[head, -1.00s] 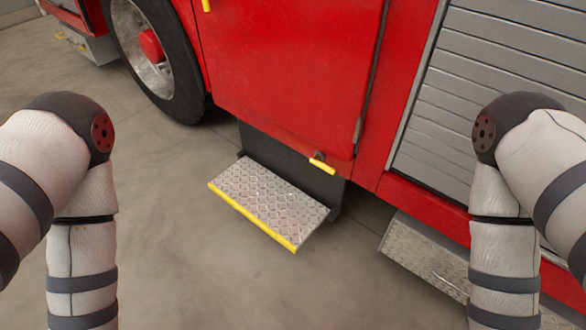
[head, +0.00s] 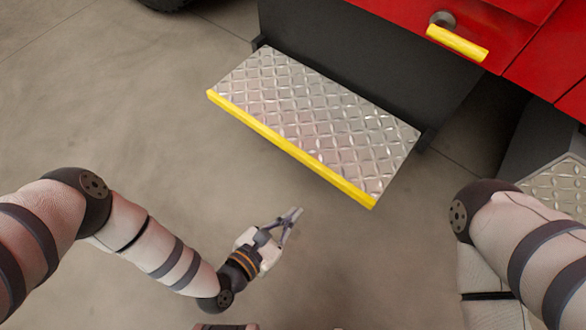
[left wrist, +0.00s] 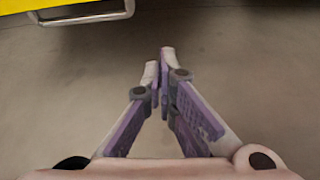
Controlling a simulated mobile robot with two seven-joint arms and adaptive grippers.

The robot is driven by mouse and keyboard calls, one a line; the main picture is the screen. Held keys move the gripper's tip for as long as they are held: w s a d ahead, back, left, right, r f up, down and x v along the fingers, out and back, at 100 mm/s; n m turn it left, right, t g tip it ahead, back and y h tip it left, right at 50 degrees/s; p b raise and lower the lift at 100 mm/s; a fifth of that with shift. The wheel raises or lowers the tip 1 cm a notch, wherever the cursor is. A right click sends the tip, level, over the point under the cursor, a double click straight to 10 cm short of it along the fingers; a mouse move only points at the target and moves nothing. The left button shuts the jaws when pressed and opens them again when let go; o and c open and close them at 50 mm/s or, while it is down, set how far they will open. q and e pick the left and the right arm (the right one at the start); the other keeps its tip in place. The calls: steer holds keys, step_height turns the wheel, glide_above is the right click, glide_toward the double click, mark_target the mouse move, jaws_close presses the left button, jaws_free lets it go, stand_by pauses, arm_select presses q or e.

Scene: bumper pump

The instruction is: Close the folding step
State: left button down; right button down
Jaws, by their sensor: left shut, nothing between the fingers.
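The folding step (head: 315,112) is a diamond-plate metal tread with a yellow front edge. It is folded out, roughly level, from a dark panel under the red truck body. In the left wrist view its yellow edge (left wrist: 60,5) shows at the top left. My left gripper (head: 294,214) is shut and empty, in front of the step and below its yellow edge in the head view, apart from it. In the left wrist view its fingertips (left wrist: 160,68) are together over bare floor. My right gripper is out of the head view; only my right arm shows.
A yellow handle (head: 457,43) sits on the red body (head: 520,40) above the step's right end. The dark panel (head: 370,60) is behind the step. Another diamond-plate surface (head: 560,185) is at the right. The concrete floor (head: 130,110) left of the step is clear.

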arm_select(q)
steer(key=w+a+b+x, duration=0.1)
steer(key=b+x, duration=0.3)
steer(key=x, duration=0.7)
steer(key=shift+n, duration=0.4)
step_height(320, 180, up, 5)
steer(key=shift+s+f+p, duration=0.2)
steer(key=shift+p, duration=0.85)
